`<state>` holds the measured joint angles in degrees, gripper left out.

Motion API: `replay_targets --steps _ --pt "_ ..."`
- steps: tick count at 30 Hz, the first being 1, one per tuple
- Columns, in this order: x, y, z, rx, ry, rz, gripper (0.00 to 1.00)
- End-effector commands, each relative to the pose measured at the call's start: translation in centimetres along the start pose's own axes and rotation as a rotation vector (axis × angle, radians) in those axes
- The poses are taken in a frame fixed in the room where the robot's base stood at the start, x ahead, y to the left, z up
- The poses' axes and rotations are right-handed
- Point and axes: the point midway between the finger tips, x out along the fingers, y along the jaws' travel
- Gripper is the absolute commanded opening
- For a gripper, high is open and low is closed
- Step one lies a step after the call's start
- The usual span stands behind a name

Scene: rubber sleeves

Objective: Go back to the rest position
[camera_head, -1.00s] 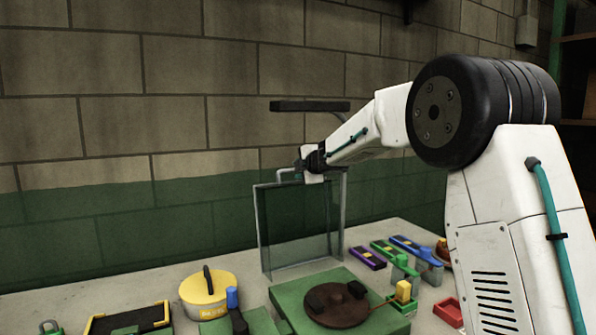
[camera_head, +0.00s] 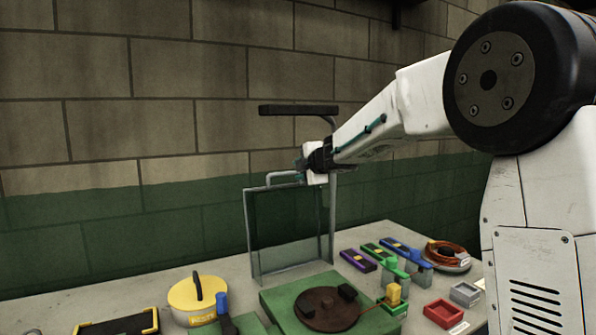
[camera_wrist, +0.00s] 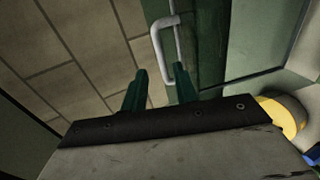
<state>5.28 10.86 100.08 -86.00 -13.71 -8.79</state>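My gripper (camera_head: 306,165) is up at the top of an upright glass panel in a grey frame (camera_head: 329,225), near the panel's bent grey handle (camera_head: 285,176). In the wrist view my gripper (camera_wrist: 160,82) shows two green fingers spread apart, with nothing gripped between them. The handle (camera_wrist: 157,38) shows there beyond the fingertips and partly in line with the gap. I cannot tell how far the fingers are from it. My arm reaches in from the right above the table.
A dark bar (camera_head: 298,110) overhangs above my gripper. The table (camera_head: 225,269) holds a yellow round tin (camera_head: 192,296), a green block with a brown disc (camera_head: 327,309), coloured blocks (camera_head: 358,261), red (camera_head: 443,313) and grey (camera_head: 465,293) trays, and a coiled cable (camera_head: 446,252). A block wall stands behind.

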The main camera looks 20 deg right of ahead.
Motion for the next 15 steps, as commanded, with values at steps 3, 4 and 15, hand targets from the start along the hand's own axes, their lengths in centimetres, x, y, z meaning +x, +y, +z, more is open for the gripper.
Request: replay_targets --steps 3,4,15 --pt "0.0 0.0 0.0 0.000 0.000 0.000 0.29" --pt "0.0 0.0 0.0 0.000 0.000 0.000 0.29" --pt "-1.2 -4.1 4.8 0.221 -0.259 -0.065 0.29"
